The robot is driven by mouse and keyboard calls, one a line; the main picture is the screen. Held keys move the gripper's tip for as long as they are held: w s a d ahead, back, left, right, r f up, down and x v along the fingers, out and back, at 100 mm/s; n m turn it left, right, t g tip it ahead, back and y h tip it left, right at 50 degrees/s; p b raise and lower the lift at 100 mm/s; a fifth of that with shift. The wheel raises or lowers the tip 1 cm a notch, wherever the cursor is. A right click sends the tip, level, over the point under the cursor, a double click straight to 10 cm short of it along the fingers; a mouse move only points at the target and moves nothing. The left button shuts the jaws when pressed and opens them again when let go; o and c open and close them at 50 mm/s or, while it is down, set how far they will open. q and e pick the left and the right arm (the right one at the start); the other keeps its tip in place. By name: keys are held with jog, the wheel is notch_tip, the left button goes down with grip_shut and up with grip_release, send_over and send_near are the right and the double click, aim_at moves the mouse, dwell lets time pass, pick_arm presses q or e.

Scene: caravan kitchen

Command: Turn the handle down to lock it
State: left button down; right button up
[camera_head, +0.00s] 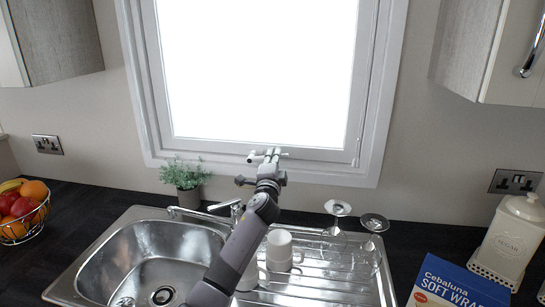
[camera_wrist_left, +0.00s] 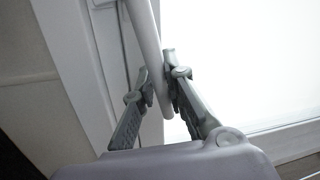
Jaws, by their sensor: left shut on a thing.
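The window handle is a slim white bar (camera_wrist_left: 149,45) that runs between my fingers in the left wrist view. In the head view a small white part of it (camera_head: 284,155) shows at the middle of the window's bottom frame; the rest is hidden by my gripper. My left gripper (camera_head: 268,160) reaches up over the sink to the handle. In the left wrist view its two grey fingers (camera_wrist_left: 160,88) lie on either side of the bar near its end, shut on it. I cannot tell the handle's exact angle. My right gripper is not in view.
Below the window is a steel sink (camera_head: 105,248) with a tap (camera_head: 222,205). A potted plant (camera_head: 186,178) stands close left of my gripper. A white mug (camera_head: 279,246) and upturned glasses (camera_head: 372,223) stand on the drainer. A fruit basket (camera_head: 25,225) is far left.

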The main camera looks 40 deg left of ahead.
pick_arm(q)
notch_tip(320, 180, down, 2)
jog(key=m, duration=0.3)
jog(key=shift+d+f+h+b, duration=0.1)
jog(key=shift+d+h+b, duration=0.05)
jog(key=shift+h+b, duration=0.25)
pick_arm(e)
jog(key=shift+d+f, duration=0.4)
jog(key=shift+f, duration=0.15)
pick_arm(q)
jog(key=shift+f+m, duration=0.2)
jog(key=shift+m, duration=0.1)
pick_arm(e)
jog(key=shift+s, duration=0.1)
pick_arm(q)
jog(key=c, duration=1.6)
grip_release()
jog(key=shift+r, duration=0.2)
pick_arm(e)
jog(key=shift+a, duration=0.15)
pick_arm(q)
jog(key=v, duration=1.2)
jog(key=shift+f, duration=0.2)
